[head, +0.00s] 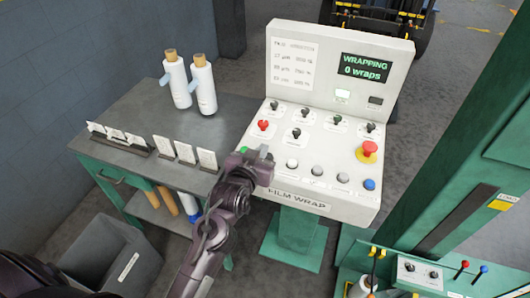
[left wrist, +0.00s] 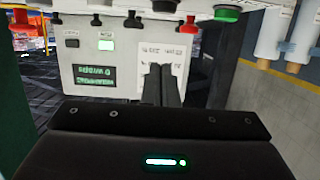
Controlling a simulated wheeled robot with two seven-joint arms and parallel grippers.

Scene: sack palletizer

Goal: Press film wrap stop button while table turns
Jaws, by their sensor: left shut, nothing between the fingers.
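The film wrap console (head: 325,200) stands in the middle of the head view. Its screen (head: 365,68) reads "WRAPPING 0 wraps". A red mushroom button (head: 369,149) on a yellow base is at the right of the sloped panel. A row of white, grey, green and blue buttons (head: 369,184) runs along the front edge. The button labels are too small to read. My left gripper (head: 262,158) is shut and empty over the panel's left front corner. Its closed fingers (left wrist: 162,84) show in the left wrist view, near a green button (left wrist: 228,13). My right gripper is out of view.
A grey-topped bench (head: 140,100) with two white film rolls (head: 203,88) and several card holders stands left of the console. A grey bin (head: 110,255) is at the lower left. A green post (head: 475,150) rises at the right, with another small control box (head: 420,272) below it.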

